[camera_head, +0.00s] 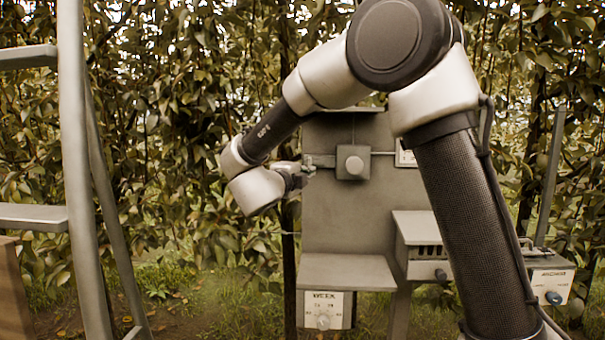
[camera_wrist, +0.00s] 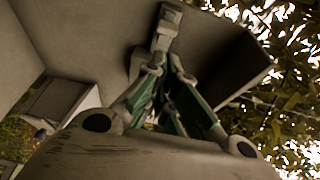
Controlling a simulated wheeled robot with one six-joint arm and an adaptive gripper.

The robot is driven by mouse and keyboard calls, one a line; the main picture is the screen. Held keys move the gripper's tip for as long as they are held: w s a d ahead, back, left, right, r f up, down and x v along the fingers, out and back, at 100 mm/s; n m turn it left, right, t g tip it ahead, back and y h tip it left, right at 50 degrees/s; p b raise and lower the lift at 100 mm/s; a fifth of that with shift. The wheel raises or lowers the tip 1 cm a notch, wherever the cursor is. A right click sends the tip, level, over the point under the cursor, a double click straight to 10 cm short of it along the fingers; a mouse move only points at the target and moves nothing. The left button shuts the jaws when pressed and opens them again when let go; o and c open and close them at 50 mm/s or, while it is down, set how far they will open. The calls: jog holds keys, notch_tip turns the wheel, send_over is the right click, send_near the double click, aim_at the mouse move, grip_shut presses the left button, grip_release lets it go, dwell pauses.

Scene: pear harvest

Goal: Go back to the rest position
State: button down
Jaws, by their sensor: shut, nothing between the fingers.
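My arm reaches across the head view from the lower right, bends at the top and comes down toward the left. My gripper (camera_head: 306,168) is small there, at the left edge of a grey upright panel (camera_head: 330,222). In the wrist view my gripper (camera_wrist: 165,18) shows large, with its green and grey fingers brought together at the tips. It is shut with nothing held. The grey panel fills much of the background behind the fingers. I cannot tell how close the fingertips are to it.
A shelf (camera_head: 350,276) and a white dial box (camera_head: 324,309) are below. A ladder (camera_head: 75,170) stands at left. Leafy trees (camera_head: 190,130) fill the back.

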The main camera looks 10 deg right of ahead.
jog(key=w+a+f+n+y, duration=0.3)
jog(key=a+f+n+y, duration=0.5)
jog(key=a+n+y, duration=0.45)
jog(key=s+a+f+n+g+y, duration=0.1)
jog(key=s+f+n+g+y, duration=0.25)
jog(key=s+n, duration=0.35)
jog(key=s+d+r+n+g+h, duration=0.1)
jog(key=s+d+n+g+h, duration=0.1)
jog(key=s+d, duration=1.2)
jog(key=s+d+n+g+h, duration=0.3)
jog(key=s+d+n+g, duration=0.1)
jog(key=s+d, duration=1.1)
jog(key=s, duration=0.4)
jog(key=shift+s+d+r, duration=0.3)
jog(key=shift+s+r, duration=0.1)
